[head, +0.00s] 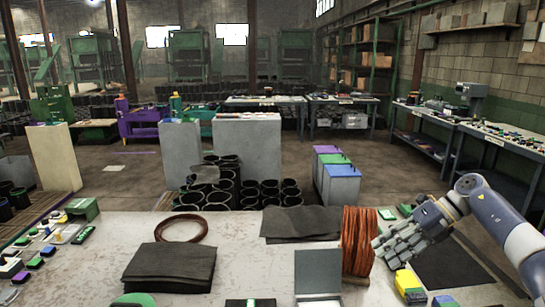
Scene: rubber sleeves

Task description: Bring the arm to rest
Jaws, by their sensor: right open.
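My right arm comes in from the right edge, and its gripper (385,246) is over the right part of the work table, just right of a coil of copper-coloured wire (359,240). The gripper's fingers point left and down and show no object between them. They are close to the coil; I cannot tell whether they touch it. My left gripper and left arm are not in view.
The worn white table (240,235) holds dark rubber sheets (170,268), a ring of wire (181,229), a grey open box (318,272) and a yellow-and-black item (408,283). Black sleeves (225,180) stand beyond its far edge. The table's centre has some bare room.

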